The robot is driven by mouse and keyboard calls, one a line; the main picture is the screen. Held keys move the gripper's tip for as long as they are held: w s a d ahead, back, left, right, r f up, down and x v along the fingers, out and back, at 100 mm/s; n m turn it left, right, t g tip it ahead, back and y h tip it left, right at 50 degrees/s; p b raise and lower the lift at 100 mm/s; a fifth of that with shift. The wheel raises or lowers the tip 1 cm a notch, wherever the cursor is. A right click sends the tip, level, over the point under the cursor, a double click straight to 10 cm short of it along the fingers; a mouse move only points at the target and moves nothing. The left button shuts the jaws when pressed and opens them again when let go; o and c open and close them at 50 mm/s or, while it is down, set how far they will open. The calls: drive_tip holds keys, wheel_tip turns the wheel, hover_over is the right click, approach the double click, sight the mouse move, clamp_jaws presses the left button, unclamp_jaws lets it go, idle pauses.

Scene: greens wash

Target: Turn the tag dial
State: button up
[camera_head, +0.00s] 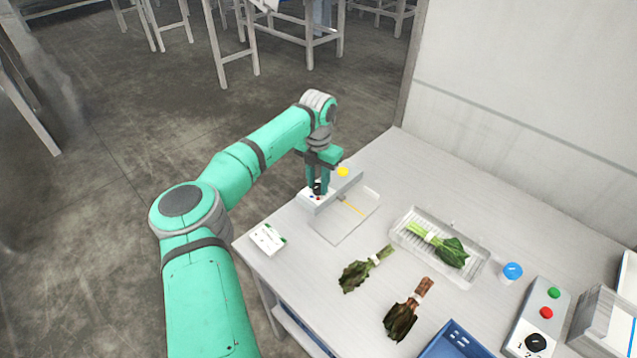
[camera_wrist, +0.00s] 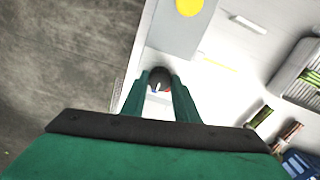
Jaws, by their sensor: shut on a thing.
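The tag dial (camera_wrist: 160,73) is a small dark knob on a pale box (camera_head: 308,203) at the far left edge of the table. My gripper (camera_head: 318,190) reaches down over the box, with its two green fingers on either side of the knob. In the wrist view my gripper (camera_wrist: 160,85) is shut on the dial. Small blue and red marks show next to the dial. The fingers hide part of the dial and its scale, so I cannot read its setting.
A yellow button (camera_head: 343,171) is on the box's far end. A flat tray (camera_head: 335,226), several greens bunches, a wire-like tray (camera_head: 466,275), a blue-topped jar (camera_head: 512,271) and a control panel (camera_head: 526,323) with another dial are on the table. A white box (camera_head: 267,240) sits near the left edge.

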sight(318, 186)
drive_tip(key=o, duration=1.1)
drive_tip(key=shift+c, duration=0.2)
wheel_tip(318, 186, up, 11)
drive_tip(key=shift+d, duration=0.1)
